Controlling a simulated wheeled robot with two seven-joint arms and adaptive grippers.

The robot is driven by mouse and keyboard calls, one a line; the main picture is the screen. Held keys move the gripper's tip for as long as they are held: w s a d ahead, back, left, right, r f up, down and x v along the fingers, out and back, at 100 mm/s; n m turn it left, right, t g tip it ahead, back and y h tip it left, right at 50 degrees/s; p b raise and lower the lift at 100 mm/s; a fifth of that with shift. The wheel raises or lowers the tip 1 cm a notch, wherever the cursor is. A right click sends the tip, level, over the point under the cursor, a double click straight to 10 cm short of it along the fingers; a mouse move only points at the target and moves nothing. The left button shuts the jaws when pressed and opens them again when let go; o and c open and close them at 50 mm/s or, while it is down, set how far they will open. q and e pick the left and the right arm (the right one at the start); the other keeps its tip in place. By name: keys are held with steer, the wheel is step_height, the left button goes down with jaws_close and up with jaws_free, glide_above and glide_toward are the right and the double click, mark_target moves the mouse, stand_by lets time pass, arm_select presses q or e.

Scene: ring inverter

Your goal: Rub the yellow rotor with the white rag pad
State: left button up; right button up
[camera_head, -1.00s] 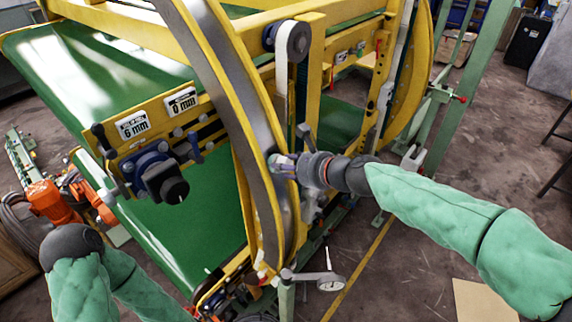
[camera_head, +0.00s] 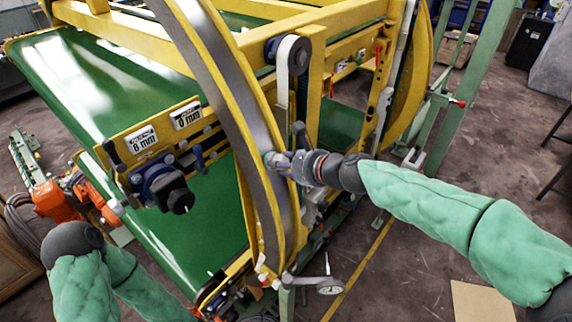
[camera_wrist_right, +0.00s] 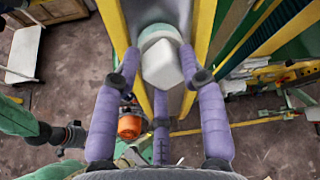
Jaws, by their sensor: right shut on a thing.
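The yellow rotor (camera_head: 215,84) is a big upright curved ring with yellow rims and a grey metal band between them. It fills the middle of the head view and runs up behind the pad in the right wrist view (camera_wrist_right: 115,32). My right gripper (camera_head: 278,162) is at the ring's right side, at mid-height. Its purple fingers (camera_wrist_right: 160,85) are shut on the white rag pad (camera_wrist_right: 162,66), a pale block with a teal-grey rim behind it. The pad faces the grey band and looks against it, but I cannot confirm contact.
A belt pulley (camera_head: 293,55) is just above my right gripper. Floor is open at right.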

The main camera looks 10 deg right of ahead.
steer(key=shift+f, duration=0.1)
steer(key=f+b, duration=0.2)
steer(key=s+f+b, duration=0.1)
steer(key=b, duration=0.1)
steer(key=shift+d+f, duration=0.35)
steer(key=shift+f, duration=0.05)
steer(key=p+v, duration=0.1)
steer(key=v, duration=0.5)
steer(key=shift+d+f, duration=0.25)
steer(key=shift+d, duration=0.1)
stand_by(0.3)
